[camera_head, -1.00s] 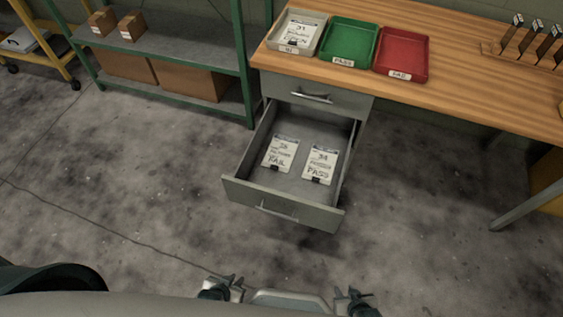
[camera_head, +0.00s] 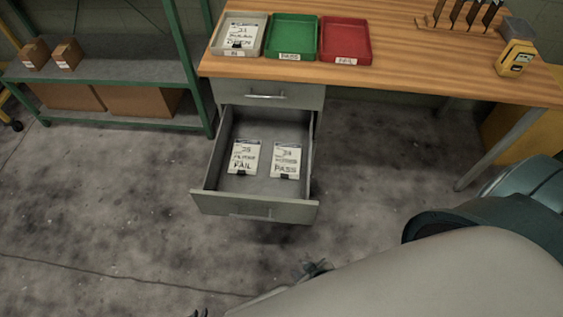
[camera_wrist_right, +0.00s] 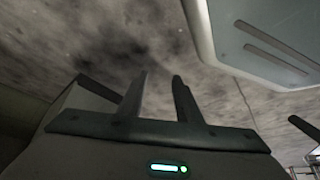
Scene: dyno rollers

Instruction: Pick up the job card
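A white job card (camera_head: 239,34) with black lettering lies in the grey tray (camera_head: 261,45) at the desk's back left. Two more cards lie in the open drawer (camera_head: 262,209): one reading FAIL (camera_head: 243,158) on the left and one reading PASS (camera_head: 286,160) on the right. My right gripper (camera_head: 316,268) shows small in front of the drawer, apart from all cards. In the right wrist view its two fingers (camera_wrist_right: 160,77) stand apart with nothing between them. Only a tip of my left gripper (camera_head: 200,313) shows at the bottom edge; its opening is hidden.
A green tray (camera_head: 292,56) and a red tray (camera_head: 345,61) stand beside the grey one. A yellow device (camera_head: 515,58) and a tool rack (camera_head: 462,28) are further right on the wooden desk (camera_head: 420,80). A green-framed shelf (camera_head: 100,72) stands left. The floor in front is clear.

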